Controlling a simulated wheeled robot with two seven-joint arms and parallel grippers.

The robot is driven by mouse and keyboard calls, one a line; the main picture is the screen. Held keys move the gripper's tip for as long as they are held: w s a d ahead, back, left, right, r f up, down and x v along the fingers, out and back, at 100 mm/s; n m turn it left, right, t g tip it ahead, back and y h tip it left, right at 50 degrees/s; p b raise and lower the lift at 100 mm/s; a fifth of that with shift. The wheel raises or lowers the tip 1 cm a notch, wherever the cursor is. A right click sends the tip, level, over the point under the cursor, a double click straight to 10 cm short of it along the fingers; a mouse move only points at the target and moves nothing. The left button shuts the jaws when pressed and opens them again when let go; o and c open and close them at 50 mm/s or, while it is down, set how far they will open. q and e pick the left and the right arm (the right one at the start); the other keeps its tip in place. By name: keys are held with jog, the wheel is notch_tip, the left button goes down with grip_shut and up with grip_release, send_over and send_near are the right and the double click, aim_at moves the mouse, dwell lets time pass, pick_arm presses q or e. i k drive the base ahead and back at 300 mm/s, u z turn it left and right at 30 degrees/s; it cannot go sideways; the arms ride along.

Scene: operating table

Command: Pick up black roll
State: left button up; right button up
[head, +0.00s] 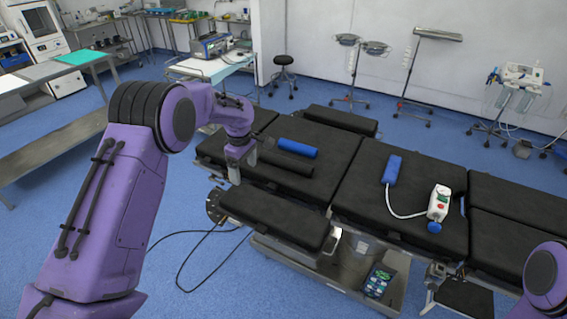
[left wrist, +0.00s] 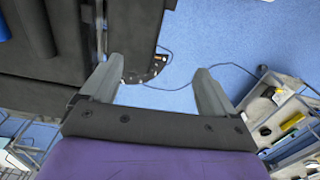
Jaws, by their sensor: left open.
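The black roll (head: 285,162) lies on the black padded operating table (head: 345,150), just in front of a shorter blue roll (head: 297,148). It also shows as a dark cylinder at the upper left of the left wrist view (left wrist: 36,28). My left gripper (head: 235,174) points down near the left end of the black roll, at the table's left edge. In the left wrist view its two fingers (left wrist: 158,72) are spread apart with nothing between them, over the floor, and the roll is off to their left. Only a purple part of my right arm shows at lower right.
A separate black pad (head: 275,214) sits in front of the roll. A blue pad and a white handset (head: 438,204) joined by a cable lie on the table's middle section. A cart (left wrist: 285,115) stands at the right in the left wrist view. Cables lie on the blue floor.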

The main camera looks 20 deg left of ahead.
aim_at(295, 167)
jog(key=i, duration=0.95)
jog(key=z, duration=0.05)
